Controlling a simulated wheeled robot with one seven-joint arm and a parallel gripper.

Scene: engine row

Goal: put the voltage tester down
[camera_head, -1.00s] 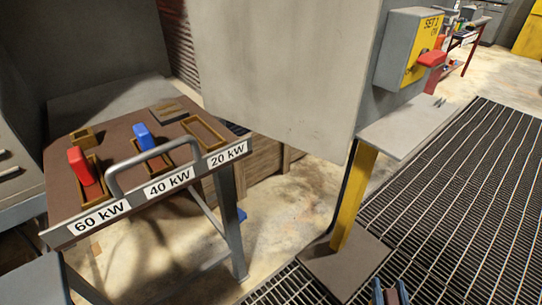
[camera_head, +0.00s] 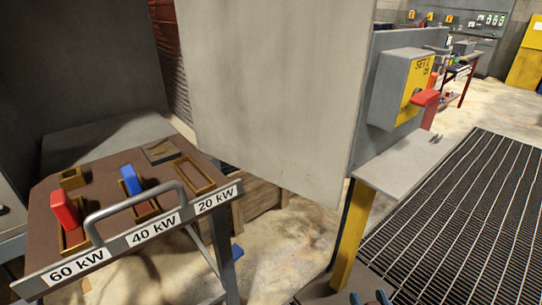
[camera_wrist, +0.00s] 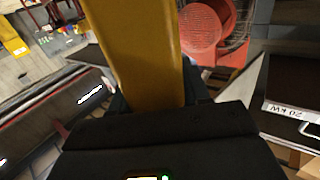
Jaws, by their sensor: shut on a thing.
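In the wrist view a yellow bar-shaped body, which I take to be the voltage tester (camera_wrist: 135,45), runs up from my gripper (camera_wrist: 155,102) to the top edge of the picture. My gripper is dark and shut on its lower part. A wide black block with a small lit display and a green light fills the bottom of that view; I cannot tell whether it belongs to the tester. In the head view the yellow body is not seen. Only two small blue tips show at the bottom edge there, too cut off to identify.
A grey shelf (camera_head: 405,160) on a yellow post (camera_head: 352,235) stands below a yellow-and-grey switch box (camera_head: 405,88) with a red handle. A brown-topped bench (camera_head: 105,210) holds red (camera_head: 65,209) and blue (camera_head: 131,179) blocks. A large grey panel (camera_head: 270,90) stands between. Floor grating (camera_head: 470,215) lies right.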

